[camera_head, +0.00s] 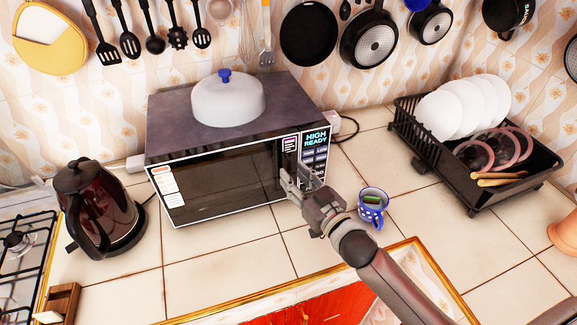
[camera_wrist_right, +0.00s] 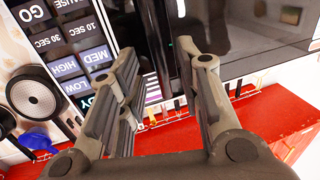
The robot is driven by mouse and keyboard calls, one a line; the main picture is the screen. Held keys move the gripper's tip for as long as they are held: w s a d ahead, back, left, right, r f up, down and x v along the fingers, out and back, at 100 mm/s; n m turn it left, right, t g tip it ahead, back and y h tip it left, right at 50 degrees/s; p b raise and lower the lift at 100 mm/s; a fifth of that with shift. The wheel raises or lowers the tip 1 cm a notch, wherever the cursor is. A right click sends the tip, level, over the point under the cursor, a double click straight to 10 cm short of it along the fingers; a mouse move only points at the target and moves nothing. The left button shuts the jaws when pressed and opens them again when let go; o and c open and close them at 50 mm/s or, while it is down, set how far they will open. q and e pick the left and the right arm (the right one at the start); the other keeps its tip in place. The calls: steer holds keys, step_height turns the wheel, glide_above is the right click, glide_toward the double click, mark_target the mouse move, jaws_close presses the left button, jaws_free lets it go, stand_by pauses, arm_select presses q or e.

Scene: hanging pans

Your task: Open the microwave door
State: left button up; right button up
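The microwave (camera_head: 225,190) stands on the tiled counter, with its dark glass door (camera_head: 215,180) shut. Its control panel (camera_head: 315,148) is on the right side of its front and reads "HIGH READY". My right gripper (camera_head: 291,178) is at the right edge of the door, beside the panel. In the right wrist view the fingers of my right gripper (camera_wrist_right: 160,58) are spread apart. A dark upright strip (camera_wrist_right: 158,35), possibly the door handle, shows between them; I cannot tell whether they touch it. The panel buttons (camera_wrist_right: 85,55) lie left of the fingers. My left gripper is not in view.
A white lid with a blue knob (camera_head: 228,100) sits on the microwave. A blue mug (camera_head: 372,203) stands close to my right gripper. A dark kettle (camera_head: 100,210) is at the left, and a black dish rack (camera_head: 480,185) at the right. Counter before the door (camera_head: 225,250) is clear.

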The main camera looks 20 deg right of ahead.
mark_target(290, 172)
steer(key=x, duration=0.3)
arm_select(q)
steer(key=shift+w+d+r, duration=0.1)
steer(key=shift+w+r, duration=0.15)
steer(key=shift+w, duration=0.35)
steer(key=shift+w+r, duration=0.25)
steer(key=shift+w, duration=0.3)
arm_select(e)
steer(key=shift+w, duration=0.1)
steer(key=shift+c, duration=0.2)
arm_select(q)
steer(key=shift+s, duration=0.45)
arm_select(e)
jaws_close()
